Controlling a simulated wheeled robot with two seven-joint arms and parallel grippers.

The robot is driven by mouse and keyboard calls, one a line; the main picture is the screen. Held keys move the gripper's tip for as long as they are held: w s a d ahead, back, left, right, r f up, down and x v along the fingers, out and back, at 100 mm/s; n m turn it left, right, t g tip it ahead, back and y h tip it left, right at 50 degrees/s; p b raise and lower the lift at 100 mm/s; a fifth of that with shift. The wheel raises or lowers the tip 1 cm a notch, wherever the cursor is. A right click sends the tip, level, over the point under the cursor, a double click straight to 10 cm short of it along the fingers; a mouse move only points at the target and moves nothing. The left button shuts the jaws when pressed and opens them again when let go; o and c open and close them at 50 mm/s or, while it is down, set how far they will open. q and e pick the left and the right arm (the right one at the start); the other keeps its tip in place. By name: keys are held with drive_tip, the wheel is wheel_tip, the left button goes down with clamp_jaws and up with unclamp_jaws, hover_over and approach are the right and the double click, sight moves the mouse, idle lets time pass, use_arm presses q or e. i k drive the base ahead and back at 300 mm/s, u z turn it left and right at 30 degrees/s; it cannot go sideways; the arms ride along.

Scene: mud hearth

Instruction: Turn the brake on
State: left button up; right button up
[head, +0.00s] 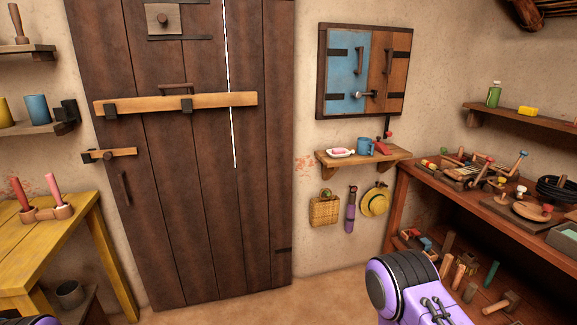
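I cannot tell for certain which thing is the brake. A small red piece with an upright dark stem and a red knob (388,137) stands at the right end of the small wall shelf (345,160). On the workbench at right, several levers or handles with coloured knobs (490,160) stand among wooden devices, too small to read. A purple and black part of my arm shows at the lower right, and a sliver of my other arm at the bottom left corner. Neither gripper shows.
A barred plank door (190,200) fills the left centre. A yellow table (30,255) with two candle-like sticks stands at left. A blue and brown cupboard (363,70) hangs above the small shelf. A basket (324,211) and hat (374,203) hang below. The floor before the door is clear.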

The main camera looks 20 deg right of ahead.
sight(521, 189)
drive_tip(key=z, duration=0.4)
drive_tip(key=i, duration=1.5)
drive_tip(key=z, duration=1.75)
drive_tip(key=i, duration=1.05)
drive_tip(key=z, duration=1)
